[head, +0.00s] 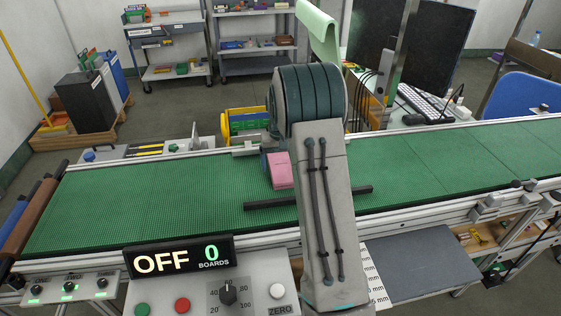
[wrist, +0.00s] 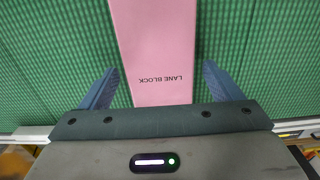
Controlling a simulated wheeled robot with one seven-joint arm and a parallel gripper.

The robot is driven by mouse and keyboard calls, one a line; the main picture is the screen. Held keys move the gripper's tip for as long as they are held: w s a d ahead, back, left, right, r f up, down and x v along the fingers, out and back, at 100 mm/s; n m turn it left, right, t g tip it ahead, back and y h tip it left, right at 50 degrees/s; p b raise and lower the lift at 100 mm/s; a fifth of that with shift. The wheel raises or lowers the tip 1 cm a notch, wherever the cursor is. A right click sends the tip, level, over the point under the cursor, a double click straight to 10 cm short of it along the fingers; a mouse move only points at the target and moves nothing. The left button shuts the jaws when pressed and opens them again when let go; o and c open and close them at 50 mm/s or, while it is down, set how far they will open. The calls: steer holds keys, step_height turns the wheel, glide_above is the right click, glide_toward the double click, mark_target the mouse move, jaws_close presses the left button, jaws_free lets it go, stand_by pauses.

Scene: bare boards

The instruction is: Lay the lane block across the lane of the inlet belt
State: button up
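The pink lane block (head: 281,170) is at the middle of the green inlet belt (head: 150,205) in the head view, partly hidden by my arm. In the wrist view the lane block (wrist: 158,50), with its printed name upside down, extends from the gripper body to the top edge. My gripper (wrist: 160,68) has one blue finger on each side of the block, with narrow gaps at both fingertips. It looks open around the block. Whether the block rests on the belt is hard to tell. In the head view my arm mostly hides the gripper.
A dark bar (head: 262,204) lies lengthwise over the belt, just in front of the block. A sign (head: 180,257) reads OFF and 0 boards above a panel with buttons and a knob (head: 229,291). The belt is bare to the left and right.

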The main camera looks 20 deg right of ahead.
mark_target(280, 164)
steer(key=shift+r, duration=0.1)
step_height(280, 164, up, 11)
steer(key=s+a+r, duration=0.3)
steer(key=s+r, duration=0.1)
steer(key=s, duration=0.1)
steer(key=s+a+f+n+t, duration=0.1)
steer(key=s+a, duration=0.3)
steer(key=s, duration=0.9)
steer(key=s+a+f+n+t, duration=0.1)
steer(key=s+a, duration=0.4)
steer(key=s, duration=0.8)
steer(key=shift+s+a+t, duration=0.2)
steer(key=shift+s+t, duration=0.15)
steer(key=shift+t, duration=0.15)
steer(key=shift+f, duration=0.1)
